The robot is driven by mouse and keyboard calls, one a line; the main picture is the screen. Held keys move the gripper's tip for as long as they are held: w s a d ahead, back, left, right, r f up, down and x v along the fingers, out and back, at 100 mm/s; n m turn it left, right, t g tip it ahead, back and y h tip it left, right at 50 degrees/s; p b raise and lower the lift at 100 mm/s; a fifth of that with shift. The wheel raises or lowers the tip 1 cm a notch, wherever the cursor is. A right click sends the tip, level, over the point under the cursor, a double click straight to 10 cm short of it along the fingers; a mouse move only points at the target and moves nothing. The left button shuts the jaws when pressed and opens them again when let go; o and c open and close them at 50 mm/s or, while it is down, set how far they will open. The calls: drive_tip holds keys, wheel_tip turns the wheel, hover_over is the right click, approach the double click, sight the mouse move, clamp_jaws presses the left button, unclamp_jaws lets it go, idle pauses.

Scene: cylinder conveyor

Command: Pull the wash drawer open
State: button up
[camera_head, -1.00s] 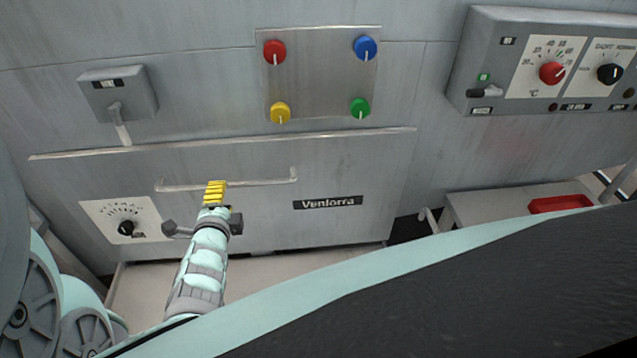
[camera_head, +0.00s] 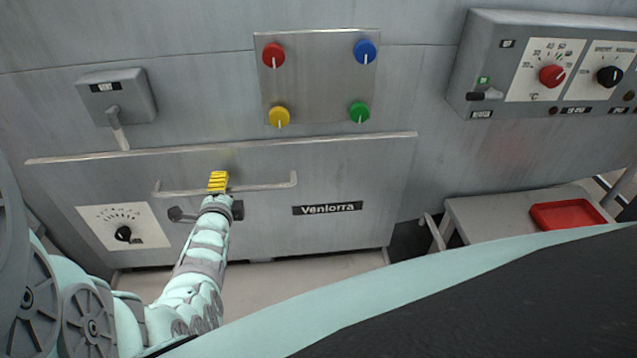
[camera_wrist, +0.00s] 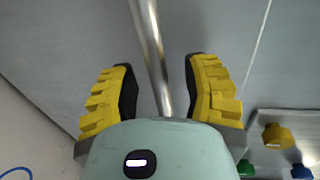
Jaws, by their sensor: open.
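The wash drawer (camera_head: 350,180) is a grey metal front with a "Venlorra" label, and it looks closed in the head view. Its bar handle (camera_head: 265,184) runs across the upper left part of the front. My gripper (camera_head: 218,181), with yellow ribbed fingers, is at the handle's middle in the head view. In the wrist view, my open gripper (camera_wrist: 160,85) has one yellow finger on each side of the handle bar (camera_wrist: 150,45). The bar lies nearer the right finger, with a gap to the left one. Whether either finger touches it I cannot tell.
A panel with red, blue, yellow and green knobs (camera_head: 318,75) sits above the drawer. A lever box (camera_head: 118,97) is at upper left and a dial plate (camera_head: 123,226) at lower left. A control box (camera_head: 545,65) and red tray (camera_head: 568,214) are at right.

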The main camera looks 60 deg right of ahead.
clamp_jaws()
idle(0.5)
